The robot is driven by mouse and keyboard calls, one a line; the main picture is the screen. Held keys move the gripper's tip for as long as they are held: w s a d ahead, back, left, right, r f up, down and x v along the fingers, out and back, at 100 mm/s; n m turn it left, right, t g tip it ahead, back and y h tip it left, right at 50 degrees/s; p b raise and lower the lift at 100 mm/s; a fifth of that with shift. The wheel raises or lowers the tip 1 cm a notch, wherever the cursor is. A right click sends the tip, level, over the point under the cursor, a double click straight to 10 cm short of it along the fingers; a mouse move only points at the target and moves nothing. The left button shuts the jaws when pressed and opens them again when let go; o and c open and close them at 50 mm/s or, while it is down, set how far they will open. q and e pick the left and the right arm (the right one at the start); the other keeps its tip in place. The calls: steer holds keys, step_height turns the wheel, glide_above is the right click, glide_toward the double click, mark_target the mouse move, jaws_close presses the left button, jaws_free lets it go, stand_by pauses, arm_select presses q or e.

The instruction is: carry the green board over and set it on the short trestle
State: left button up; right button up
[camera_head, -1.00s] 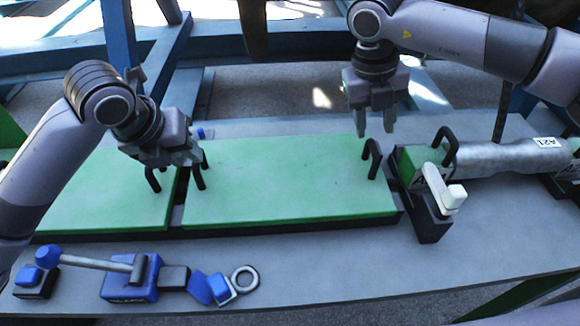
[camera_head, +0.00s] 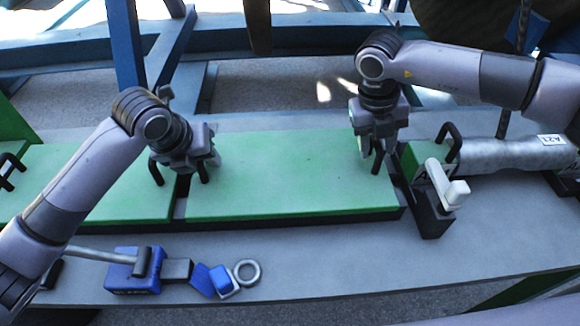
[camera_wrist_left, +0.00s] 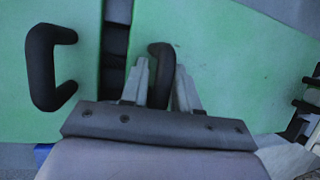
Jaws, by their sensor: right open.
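The green board (camera_head: 285,175) lies flat on the grey bench, with a black handle near each end. My left gripper (camera_head: 190,172) is at its left handle. In the left wrist view my left gripper (camera_wrist_left: 161,75) has one finger on each side of that black handle (camera_wrist_left: 160,62); I cannot tell whether the fingers press on it. My right gripper (camera_head: 376,150) is open at the board's right handle (camera_head: 377,163), which is partly hidden by the fingers. I cannot pick out the short trestle in these views.
A second green panel (camera_head: 110,185) lies just left of the board across a narrow dark gap. A clamp with a white lever (camera_head: 440,180) and a grey cylinder (camera_head: 510,155) stand close on the right. A blue tool (camera_head: 133,270) and a ring (camera_head: 247,272) lie in front.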

arm_select(q)
jaws_close()
arm_select(e)
steer(key=c, duration=0.7)
jaws_close()
arm_select(q)
steer(key=shift+d+r, duration=0.1)
steer(key=shift+r, duration=0.1)
arm_select(e)
steer(key=shift+w+r, duration=0.1)
